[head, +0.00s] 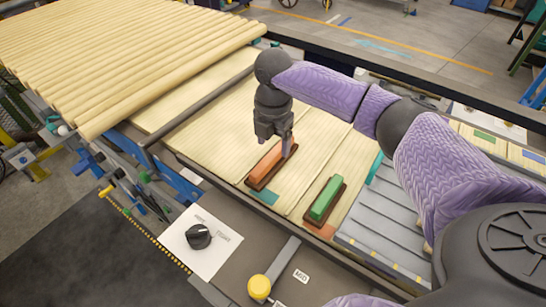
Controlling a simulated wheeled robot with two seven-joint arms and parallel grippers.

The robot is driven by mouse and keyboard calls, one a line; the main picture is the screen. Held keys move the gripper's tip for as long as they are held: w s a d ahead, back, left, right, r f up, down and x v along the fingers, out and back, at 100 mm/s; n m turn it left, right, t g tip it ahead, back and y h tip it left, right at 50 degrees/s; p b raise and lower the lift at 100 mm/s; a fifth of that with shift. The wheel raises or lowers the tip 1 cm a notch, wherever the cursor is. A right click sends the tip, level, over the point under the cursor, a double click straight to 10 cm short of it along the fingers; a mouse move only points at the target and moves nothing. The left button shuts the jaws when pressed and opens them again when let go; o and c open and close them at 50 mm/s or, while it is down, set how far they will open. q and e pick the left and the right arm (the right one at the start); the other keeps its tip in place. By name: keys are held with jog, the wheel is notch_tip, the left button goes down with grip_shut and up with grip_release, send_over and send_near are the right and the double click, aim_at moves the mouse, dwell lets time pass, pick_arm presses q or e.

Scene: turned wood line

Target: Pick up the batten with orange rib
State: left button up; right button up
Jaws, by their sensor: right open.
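The batten with orange rib (265,166) lies on the pale wooden boards in the middle of the head view, an orange bar on a dark brown base, set at a slant. My right gripper (277,146) points down at the far end of this batten. It is open, and a finger shows beside the batten's far end. Whether it touches the batten cannot be told. A similar batten with a green rib (325,198) lies to the right and nearer. My left gripper does not show.
Long round wood rods (130,50) lie at the upper left. A dark bar (200,108) crosses the boards left of the battens. Grey slats (375,235) lie at the right. A panel with a black knob (198,236) and a yellow-capped lever (260,287) stands at the front.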

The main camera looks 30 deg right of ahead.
aim_at(273, 154)
notch_tip(273, 154, down, 4)
jog(key=shift+f+b, duration=0.15)
jog(key=shift+b, duration=0.15)
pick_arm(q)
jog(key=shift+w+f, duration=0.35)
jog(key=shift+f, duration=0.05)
